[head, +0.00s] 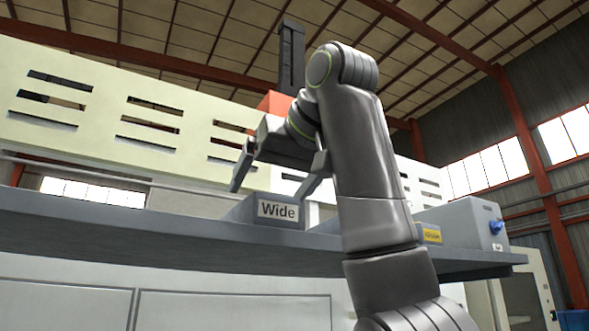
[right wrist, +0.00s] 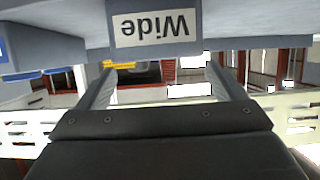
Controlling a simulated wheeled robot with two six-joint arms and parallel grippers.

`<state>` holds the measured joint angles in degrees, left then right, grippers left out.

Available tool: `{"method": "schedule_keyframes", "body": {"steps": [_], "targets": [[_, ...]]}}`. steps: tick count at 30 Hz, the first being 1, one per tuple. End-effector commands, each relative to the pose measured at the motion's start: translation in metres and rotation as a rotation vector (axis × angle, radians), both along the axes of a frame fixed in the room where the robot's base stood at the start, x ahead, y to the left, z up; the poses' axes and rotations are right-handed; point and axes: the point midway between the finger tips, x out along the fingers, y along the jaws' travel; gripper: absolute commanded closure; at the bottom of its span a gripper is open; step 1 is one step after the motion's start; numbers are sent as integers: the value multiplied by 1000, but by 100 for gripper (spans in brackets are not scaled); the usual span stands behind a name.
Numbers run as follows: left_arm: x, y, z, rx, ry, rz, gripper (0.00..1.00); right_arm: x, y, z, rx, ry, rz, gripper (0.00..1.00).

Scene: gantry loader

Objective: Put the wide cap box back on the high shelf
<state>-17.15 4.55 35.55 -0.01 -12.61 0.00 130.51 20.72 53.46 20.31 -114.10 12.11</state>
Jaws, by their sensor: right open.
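The wide cap box (head: 245,208) is a grey box with a white "Wide" label, and it stands at the front edge of the high shelf (head: 150,228). My right gripper (head: 268,193) is open and empty, with its fingers spread at about the box's width, close to the box. In the right wrist view the box (right wrist: 195,44) shows upside down at the top, with the open right gripper (right wrist: 160,72) just short of it. I cannot tell whether a fingertip touches it. The back of the box is hidden. My left gripper is not in view.
A box with a yellow label (head: 430,235) and a larger grey box (head: 460,218) with a blue knob stand on the shelf to the right. The shelf left of the wide box looks clear. A pale slotted beam (head: 100,115) runs behind.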

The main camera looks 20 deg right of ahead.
Motion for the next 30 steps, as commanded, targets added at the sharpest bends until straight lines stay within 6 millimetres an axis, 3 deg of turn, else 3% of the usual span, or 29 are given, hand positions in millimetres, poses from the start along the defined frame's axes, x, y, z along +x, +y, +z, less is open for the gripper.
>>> {"method": "schedule_keyframes", "body": {"steps": [2,13,30], "targets": [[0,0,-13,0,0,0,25,-14,-3,1,2,-2,-1,10],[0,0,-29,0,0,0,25,-59,-12,24,2,-1,-1,10],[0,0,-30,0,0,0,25,-66,-13,28,1,0,0,10]]}}
